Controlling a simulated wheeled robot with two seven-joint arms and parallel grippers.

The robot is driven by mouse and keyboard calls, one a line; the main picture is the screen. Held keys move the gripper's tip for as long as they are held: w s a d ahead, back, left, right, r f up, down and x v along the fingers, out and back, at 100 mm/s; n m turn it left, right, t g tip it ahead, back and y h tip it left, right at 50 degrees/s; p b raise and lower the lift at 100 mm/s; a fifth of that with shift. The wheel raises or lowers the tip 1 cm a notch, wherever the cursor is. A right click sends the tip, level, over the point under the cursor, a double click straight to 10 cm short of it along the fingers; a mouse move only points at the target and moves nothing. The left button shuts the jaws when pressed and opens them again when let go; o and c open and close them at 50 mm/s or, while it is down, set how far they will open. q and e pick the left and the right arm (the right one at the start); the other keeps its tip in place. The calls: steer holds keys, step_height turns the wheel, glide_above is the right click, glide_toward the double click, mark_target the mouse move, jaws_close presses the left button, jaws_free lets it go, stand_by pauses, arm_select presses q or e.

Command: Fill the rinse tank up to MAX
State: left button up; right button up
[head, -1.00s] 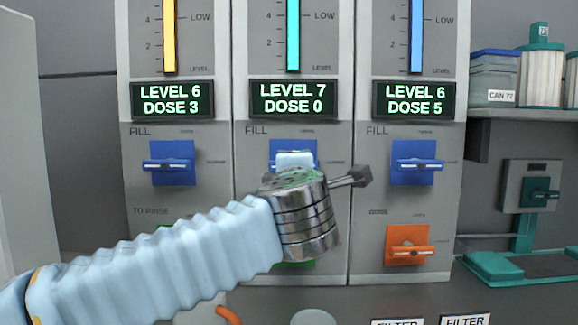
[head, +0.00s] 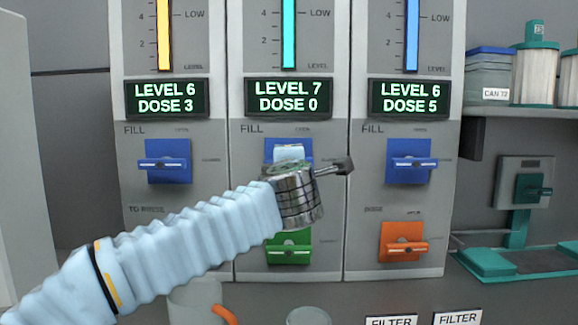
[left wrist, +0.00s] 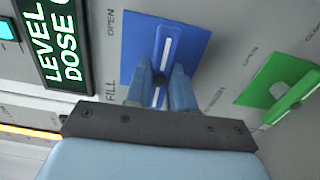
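The middle panel's screen (head: 289,97) reads LEVEL 7, DOSE 0, under a teal level column (head: 289,35). The top of the column, with any MAX mark, is out of view. Below the screen is the middle blue FILL valve (left wrist: 190,45); its lever lies level, across the panel, as on the other FILL valves. My left gripper (left wrist: 160,85) is at this valve, its fingers on both sides of the lever, closed in on it with little gap. In the head view my left wrist hides most of the valve. My right gripper is not in view.
The left screen (head: 167,98) reads LEVEL 6, DOSE 3; the right screen (head: 409,98) reads LEVEL 6, DOSE 5. A green valve (head: 289,252) sits below my wrist, an orange valve (head: 404,245) at right. Canisters stand on a shelf (head: 530,113) at far right.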

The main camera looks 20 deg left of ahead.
arm_select(q)
jaws_close()
steer(key=shift+f+n+b, duration=0.15)
steer(key=shift+n+b, duration=1.2)
steer(key=shift+n, duration=3.15)
steer(key=o, duration=0.7)
jaws_free()
